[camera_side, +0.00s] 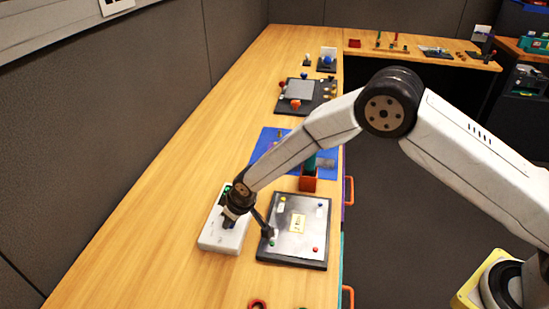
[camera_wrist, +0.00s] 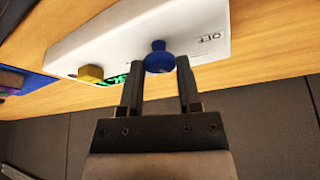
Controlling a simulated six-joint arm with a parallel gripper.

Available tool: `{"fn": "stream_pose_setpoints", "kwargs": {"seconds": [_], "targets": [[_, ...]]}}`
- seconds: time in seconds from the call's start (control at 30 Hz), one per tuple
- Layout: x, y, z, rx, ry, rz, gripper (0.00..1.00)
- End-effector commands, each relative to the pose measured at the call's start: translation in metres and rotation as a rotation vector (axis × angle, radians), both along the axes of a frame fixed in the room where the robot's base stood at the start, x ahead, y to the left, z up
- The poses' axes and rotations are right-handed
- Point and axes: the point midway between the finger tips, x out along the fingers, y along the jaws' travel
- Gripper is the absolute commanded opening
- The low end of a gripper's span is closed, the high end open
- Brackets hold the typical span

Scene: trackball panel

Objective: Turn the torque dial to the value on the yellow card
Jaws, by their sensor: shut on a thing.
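A white box (camera_side: 211,238) lies on the bench beneath my gripper (camera_side: 229,222). In the wrist view the white box (camera_wrist: 100,38) carries a blue knob (camera_wrist: 158,57), a yellow hexagonal knob (camera_wrist: 90,73), a green display and the upside-down word OFF. My gripper (camera_wrist: 160,68) is shut on the blue knob, with one finger on each side. The green display is partly hidden by a finger and cannot be read. Which knob is the torque dial is not clear. A small pale yellow card (camera_side: 298,224) lies on the grey board; its writing is too small to read.
The grey board (camera_side: 288,250) with dark edges and coloured pegs stands right of the box. A blue mat (camera_side: 262,147) and an orange-red holder (camera_side: 308,183) lie beyond, with another panel (camera_side: 299,90) farther back. The bench left of the box is clear, up to a dark wall.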

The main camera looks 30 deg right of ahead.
Motion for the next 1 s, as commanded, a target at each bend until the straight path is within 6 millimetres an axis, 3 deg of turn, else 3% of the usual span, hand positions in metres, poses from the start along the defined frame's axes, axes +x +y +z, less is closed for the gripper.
{"fn": "stream_pose_setpoints", "kwargs": {"seconds": [0.53, 1.0], "targets": [[-0.0011, 0.0007, -0.0005, -0.002, 0.003, -0.197, 0.00], [-0.0013, 0.0009, -0.0007, -0.002, 0.004, -0.246, 0.00]]}}
